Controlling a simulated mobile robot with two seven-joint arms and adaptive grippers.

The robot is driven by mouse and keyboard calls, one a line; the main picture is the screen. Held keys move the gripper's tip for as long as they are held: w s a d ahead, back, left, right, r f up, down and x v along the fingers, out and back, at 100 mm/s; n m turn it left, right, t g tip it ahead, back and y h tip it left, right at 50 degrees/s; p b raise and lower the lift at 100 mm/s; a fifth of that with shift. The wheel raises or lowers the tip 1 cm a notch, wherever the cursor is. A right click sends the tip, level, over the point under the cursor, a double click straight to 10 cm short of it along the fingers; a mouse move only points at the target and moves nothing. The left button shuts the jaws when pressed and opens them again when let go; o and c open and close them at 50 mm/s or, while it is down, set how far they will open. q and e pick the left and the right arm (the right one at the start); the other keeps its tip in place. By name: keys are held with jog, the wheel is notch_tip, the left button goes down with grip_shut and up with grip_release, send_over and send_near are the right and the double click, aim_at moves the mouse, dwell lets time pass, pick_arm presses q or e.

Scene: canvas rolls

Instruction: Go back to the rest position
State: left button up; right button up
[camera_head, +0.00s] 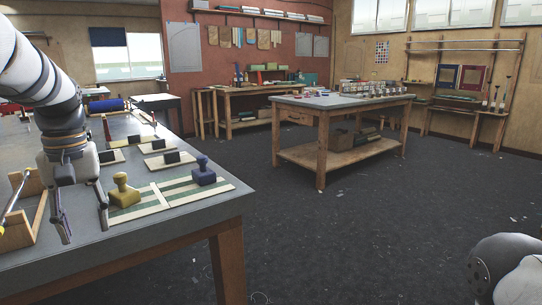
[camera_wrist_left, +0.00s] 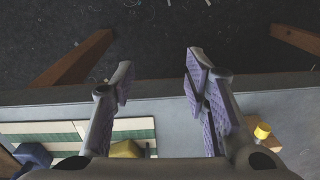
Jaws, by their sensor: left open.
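My left gripper (camera_head: 84,222) is open and empty, pointing down over the near part of the left table (camera_head: 190,226). It also shows open in the left wrist view (camera_wrist_left: 158,80), with the table edge and floor beyond its fingers. A yellow stamp-like block (camera_head: 124,192) stands just right of the gripper on a striped green and cream board (camera_head: 160,195). A blue stamp-like block (camera_head: 203,172) stands at the right part of the striped boards. Of my right arm only a rounded grey part (camera_head: 508,268) shows at the lower right; its gripper is out of view.
A wooden rack (camera_head: 22,212) stands left of the gripper. Small cards with black blocks (camera_head: 164,160) and a blue roll (camera_head: 108,106) lie farther back. A second table (camera_head: 340,102) stands mid-room. The dark floor (camera_head: 370,220) between is open.

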pick_arm(q)
notch_tip(320, 180, down, 15)
jog(key=m+g, duration=0.1)
jog(key=s+d+f+m+y, duration=0.1)
jog(key=s+d+f+m, duration=0.1)
jog(key=s+f, duration=0.8)
jog(key=s+d+f+m, duration=0.1)
jog(key=s+d+f, duration=0.2)
jog(key=s+f, duration=0.4)
jog(key=s+d+f+m, duration=0.25)
jog(key=s+f, duration=0.25)
jog(key=s, duration=0.3)
jog(key=s+d+h, duration=0.1)
jog(key=s+d, duration=0.4)
jog(key=s, duration=0.5)
jog(key=shift+d+r+m+g+h, duration=0.35)
jog(key=shift+r+g+h, duration=0.05)
